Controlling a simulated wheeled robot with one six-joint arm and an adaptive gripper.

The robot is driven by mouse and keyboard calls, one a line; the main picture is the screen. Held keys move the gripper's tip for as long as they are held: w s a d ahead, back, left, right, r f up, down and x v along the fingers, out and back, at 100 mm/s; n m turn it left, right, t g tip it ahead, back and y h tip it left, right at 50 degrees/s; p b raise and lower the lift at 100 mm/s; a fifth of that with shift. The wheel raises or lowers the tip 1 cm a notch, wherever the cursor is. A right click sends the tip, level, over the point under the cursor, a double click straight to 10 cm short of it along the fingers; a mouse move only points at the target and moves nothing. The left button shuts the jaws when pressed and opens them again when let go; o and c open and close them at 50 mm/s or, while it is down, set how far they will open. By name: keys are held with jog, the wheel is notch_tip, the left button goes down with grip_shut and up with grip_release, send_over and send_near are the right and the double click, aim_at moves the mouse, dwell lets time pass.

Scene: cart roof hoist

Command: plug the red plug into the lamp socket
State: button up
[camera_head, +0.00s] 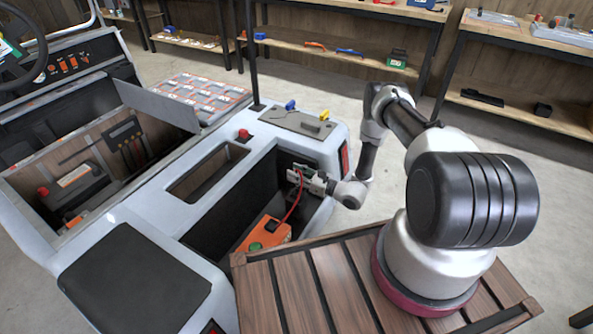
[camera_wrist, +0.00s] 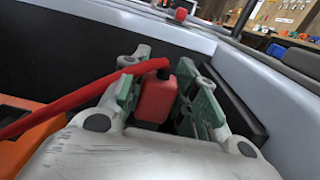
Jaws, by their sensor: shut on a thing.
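My gripper (camera_head: 318,181) reaches into the open bay at the rear of the cart, close to its dark inner wall. In the wrist view my gripper (camera_wrist: 160,92) has its green-padded fingers shut on the red plug (camera_wrist: 156,98). A red cable (camera_wrist: 75,100) runs from the plug to the left. In the head view the red cable (camera_head: 297,195) drops to an orange box (camera_head: 265,234) with a green button in the bay. A dark panel (camera_wrist: 238,98) is on the wall right of the fingers. I cannot make out the lamp socket; it may be hidden behind the plug and fingers.
The cart's white rim (camera_head: 325,150) surrounds the bay closely. A grey plate (camera_head: 296,123) with blue and yellow levers and a red button (camera_head: 243,134) are on top. A red tail lamp (camera_head: 344,157) is at the corner. Shelves (camera_head: 340,55) stand at the back.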

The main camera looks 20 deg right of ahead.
aim_at(296, 185)
jog(key=shift+f, duration=1.6)
jog(key=shift+f, duration=0.15)
jog(key=shift+f, duration=0.3)
jog(key=shift+f, duration=1.25)
jog(key=o, duration=1.1)
jog(key=shift+c, duration=0.2)
jog(key=v, duration=1.2)
